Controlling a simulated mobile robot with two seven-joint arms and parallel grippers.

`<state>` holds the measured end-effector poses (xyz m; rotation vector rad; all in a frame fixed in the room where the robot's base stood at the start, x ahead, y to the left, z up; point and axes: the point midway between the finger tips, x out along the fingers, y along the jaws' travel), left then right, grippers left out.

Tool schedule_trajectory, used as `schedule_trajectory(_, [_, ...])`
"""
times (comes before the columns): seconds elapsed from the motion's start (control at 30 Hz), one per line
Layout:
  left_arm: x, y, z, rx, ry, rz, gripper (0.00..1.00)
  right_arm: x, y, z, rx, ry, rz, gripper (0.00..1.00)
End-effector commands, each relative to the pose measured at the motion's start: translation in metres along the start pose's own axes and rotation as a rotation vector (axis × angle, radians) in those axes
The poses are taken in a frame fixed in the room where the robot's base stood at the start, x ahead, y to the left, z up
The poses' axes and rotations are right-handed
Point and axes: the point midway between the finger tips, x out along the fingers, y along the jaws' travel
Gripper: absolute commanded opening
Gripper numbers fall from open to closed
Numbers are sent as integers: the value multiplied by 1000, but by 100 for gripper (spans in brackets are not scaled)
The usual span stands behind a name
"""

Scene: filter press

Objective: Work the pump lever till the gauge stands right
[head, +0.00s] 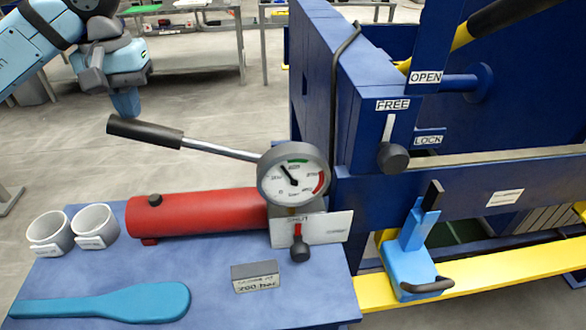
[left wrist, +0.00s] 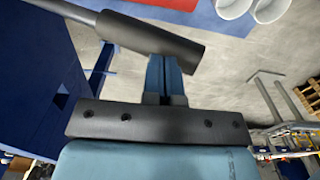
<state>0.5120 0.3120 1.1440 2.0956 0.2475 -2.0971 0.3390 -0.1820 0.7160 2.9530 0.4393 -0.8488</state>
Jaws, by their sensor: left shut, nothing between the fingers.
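The pump lever (head: 215,148) slopes up to the left from behind the gauge and ends in a dark grip (head: 145,131), which also crosses the top of the left wrist view (left wrist: 150,42). The round gauge (head: 292,181) has its needle at upper left, short of the green band at the top; a red band is at right. The red pump cylinder (head: 200,212) lies on the blue bench. My left gripper (head: 126,104) is shut and empty, its fingertips just above the grip; whether they touch it is unclear. My right gripper is out of view.
A valve knob (head: 299,250) hangs below the gauge by a SHUT sign. Two white cups (head: 95,227), a blue paddle (head: 110,303) and a small label block (head: 255,277) are on the bench. The blue press frame (head: 330,70) stands at right; open floor lies behind the lever.

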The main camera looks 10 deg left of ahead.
Motion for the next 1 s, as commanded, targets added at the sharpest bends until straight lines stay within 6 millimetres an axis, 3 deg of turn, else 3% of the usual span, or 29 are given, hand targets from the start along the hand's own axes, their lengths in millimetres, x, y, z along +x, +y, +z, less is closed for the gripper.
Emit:
schedule_trajectory(0.3, [44, -6, 0, 0, -2, -1, 0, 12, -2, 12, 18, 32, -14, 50])
schedule_trajectory(0.6, [85, -12, 0, 0, -2, -1, 0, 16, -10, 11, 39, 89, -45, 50])
schedule_trajectory(0.9, [112, -17, 0, 1, -2, 0, 0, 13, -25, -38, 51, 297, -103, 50])
schedule_trajectory(1.0, [103, -16, 0, 2, -1, 1, 0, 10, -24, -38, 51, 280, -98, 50])
